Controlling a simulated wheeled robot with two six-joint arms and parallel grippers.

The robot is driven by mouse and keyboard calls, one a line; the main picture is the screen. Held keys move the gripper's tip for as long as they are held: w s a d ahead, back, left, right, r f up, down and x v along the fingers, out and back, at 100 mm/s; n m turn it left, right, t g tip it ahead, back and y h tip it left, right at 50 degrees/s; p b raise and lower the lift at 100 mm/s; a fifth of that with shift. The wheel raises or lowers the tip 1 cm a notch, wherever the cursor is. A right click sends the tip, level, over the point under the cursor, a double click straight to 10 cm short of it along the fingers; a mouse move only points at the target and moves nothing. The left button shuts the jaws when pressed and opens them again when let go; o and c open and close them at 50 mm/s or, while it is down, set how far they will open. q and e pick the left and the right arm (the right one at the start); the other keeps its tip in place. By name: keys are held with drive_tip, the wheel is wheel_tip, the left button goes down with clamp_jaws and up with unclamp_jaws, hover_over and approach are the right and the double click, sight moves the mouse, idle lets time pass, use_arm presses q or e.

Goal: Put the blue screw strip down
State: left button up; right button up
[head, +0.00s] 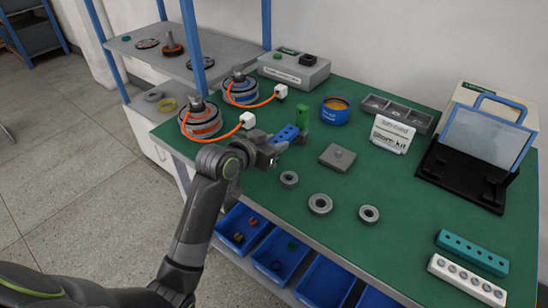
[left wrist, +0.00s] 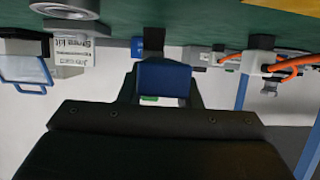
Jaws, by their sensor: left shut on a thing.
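The blue screw strip (head: 288,132), with dark holes on top, is at the tip of my left gripper (head: 274,148), over the left part of the green table. My left gripper is shut on it. In the left wrist view the blue strip (left wrist: 164,77) shows end-on between the dark fingers, with the scene upside down. I cannot tell whether its underside touches the table. My right gripper is not in view.
Two motors (head: 201,121) (head: 240,88) with orange cables are to the left. A grey plate (head: 338,157) and grey rings (head: 320,204) lie to the right. A teal strip (head: 471,252) and a white strip (head: 467,279) lie at the front right.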

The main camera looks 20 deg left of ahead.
sight(285, 152)
use_arm(q)
drive_tip(key=shift+f+b, duration=0.4)
drive_tip(key=shift+f, duration=1.85)
drive_tip(key=o, duration=1)
